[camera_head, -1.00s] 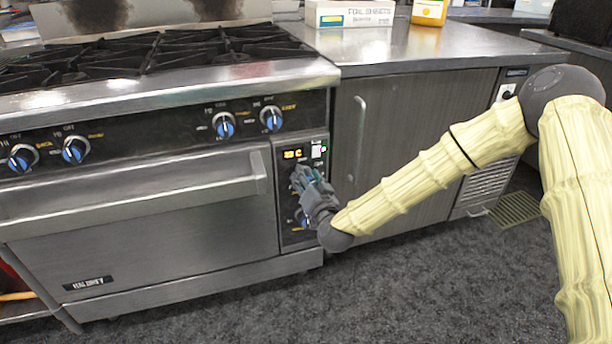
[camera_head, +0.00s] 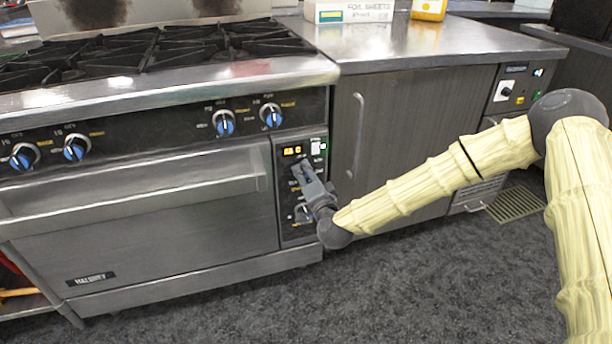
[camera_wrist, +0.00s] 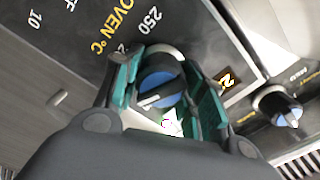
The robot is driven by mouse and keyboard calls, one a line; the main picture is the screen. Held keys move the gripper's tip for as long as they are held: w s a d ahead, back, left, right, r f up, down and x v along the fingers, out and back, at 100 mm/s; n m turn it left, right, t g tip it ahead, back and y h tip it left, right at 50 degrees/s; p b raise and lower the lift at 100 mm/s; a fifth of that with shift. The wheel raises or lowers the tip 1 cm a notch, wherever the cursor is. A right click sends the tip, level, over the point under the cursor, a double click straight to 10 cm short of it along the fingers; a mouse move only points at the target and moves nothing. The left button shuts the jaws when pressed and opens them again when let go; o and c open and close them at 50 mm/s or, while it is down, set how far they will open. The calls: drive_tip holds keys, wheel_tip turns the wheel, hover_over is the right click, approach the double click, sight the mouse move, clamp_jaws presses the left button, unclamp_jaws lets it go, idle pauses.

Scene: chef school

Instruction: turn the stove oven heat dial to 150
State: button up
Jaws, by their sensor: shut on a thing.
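The oven heat dial (camera_wrist: 160,84), a dark knob with a blue face and a pale pointer, sits between my gripper's green-padded fingers in the wrist view. My gripper (camera_wrist: 168,92) is shut on it. In the head view my gripper (camera_head: 304,168) is at the oven's narrow control panel (camera_head: 285,225) and hides the dial. The printed "OVEN °C" and "250" (camera_wrist: 150,19) show beside the dial. The other scale numbers near the dial are partly hidden, so I cannot read its setting. A small orange display (camera_head: 292,151) is lit above the gripper; its digits are unclear.
Several burner knobs (camera_head: 223,123) line the stove front. The oven door handle (camera_head: 135,197) juts out left of the panel. A grey cabinet (camera_head: 405,140) stands to the right. The floor in front is clear.

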drive_tip(key=shift+d, duration=0.1)
idle(0.3)
drive_tip(key=o, duration=1)
drive_tip(key=shift+s, duration=0.3)
drive_tip(key=v, duration=1.1)
drive_tip(key=shift+s, duration=0.15)
drive_tip(key=shift+d, duration=0.15)
